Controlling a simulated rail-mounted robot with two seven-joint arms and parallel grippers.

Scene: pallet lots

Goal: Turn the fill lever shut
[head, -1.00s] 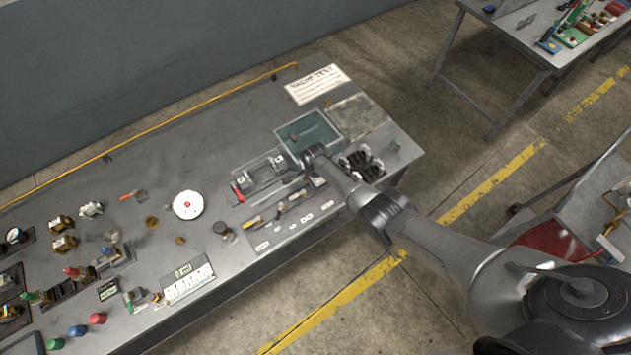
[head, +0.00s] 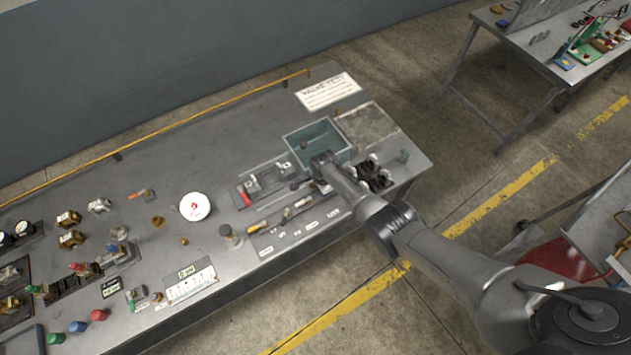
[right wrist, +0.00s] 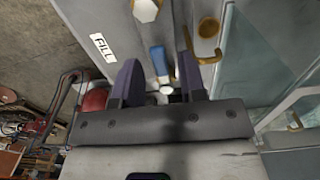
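The blue-handled lever (right wrist: 158,60) shows in the right wrist view beside the white FILL label (right wrist: 102,47). A small white knob lies at its near end. My right gripper (right wrist: 157,70) is open, with one dark finger on each side of the blue handle. I see gaps beside the handle, and cannot tell whether either finger touches it. In the head view my right arm reaches in from the right and ends over the bench by the water tank (head: 318,138). There it hides the lever and its own fingers. My left gripper is not in view.
Brass hooked parts (right wrist: 208,27) and the tank's clear wall stand close to the right of the fingers. A red rounded part (right wrist: 95,100) is at the lower left. Several fittings and a white dial (head: 194,206) stand on the bench (head: 150,190) farther left.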

